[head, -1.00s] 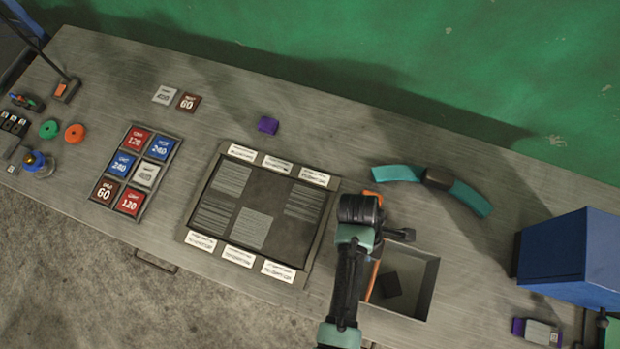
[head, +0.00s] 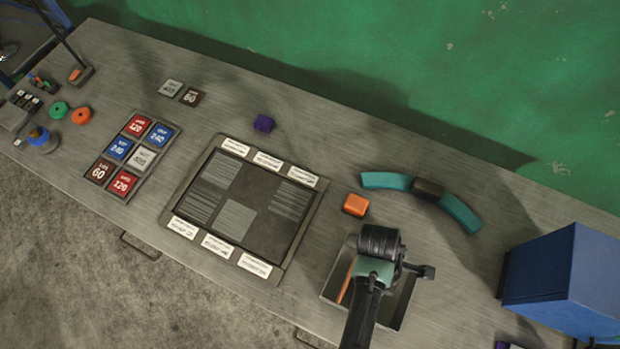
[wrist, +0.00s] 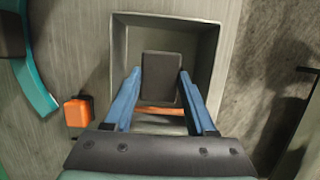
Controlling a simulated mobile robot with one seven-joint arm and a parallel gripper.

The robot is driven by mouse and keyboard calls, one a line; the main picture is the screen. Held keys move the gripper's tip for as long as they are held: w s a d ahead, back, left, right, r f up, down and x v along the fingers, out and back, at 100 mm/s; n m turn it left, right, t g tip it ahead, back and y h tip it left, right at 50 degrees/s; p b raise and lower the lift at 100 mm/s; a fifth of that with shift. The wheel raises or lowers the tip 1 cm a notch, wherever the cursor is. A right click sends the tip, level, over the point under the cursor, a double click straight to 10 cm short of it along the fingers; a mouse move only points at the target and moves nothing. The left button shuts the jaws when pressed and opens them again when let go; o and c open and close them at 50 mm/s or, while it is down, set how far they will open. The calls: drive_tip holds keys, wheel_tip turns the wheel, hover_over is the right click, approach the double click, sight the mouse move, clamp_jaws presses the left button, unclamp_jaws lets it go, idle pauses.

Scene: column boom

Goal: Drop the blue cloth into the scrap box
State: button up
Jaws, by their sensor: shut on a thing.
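An open grey box (head: 405,300), seemingly the scrap box, is at the bench's front right. My gripper is above it, its fingers hidden in the head view. In the wrist view, the blue fingers of my gripper (wrist: 161,76) close on both sides of a dark grey square pad (wrist: 161,82). They look shut on it, over the box (wrist: 165,22). No blue shows on the pad's visible face, so I cannot tell whether it is the blue cloth. Two blue squares (head: 160,135) (head: 119,148) marked 240 lie in the rack at left.
An orange block (head: 355,205) and a teal arc with a dark middle (head: 382,180) lie behind the box. A blue cabinet (head: 555,275) stands at right. A framed dark panel (head: 262,200) is to the left.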

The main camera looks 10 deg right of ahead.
drive_tip(key=shift+f+b, duration=0.95)
drive_tip(key=shift+f, duration=0.35)
drive_tip(key=o, duration=1.4)
drive_tip(key=shift+o, duration=0.2)
drive_tip(key=shift+r, duration=0.15)
drive_tip(key=b+v, duration=0.1)
drive_tip(key=v, duration=1.1)
drive_tip(key=shift+r, duration=0.4)
drive_tip(key=shift+a, duration=0.1)
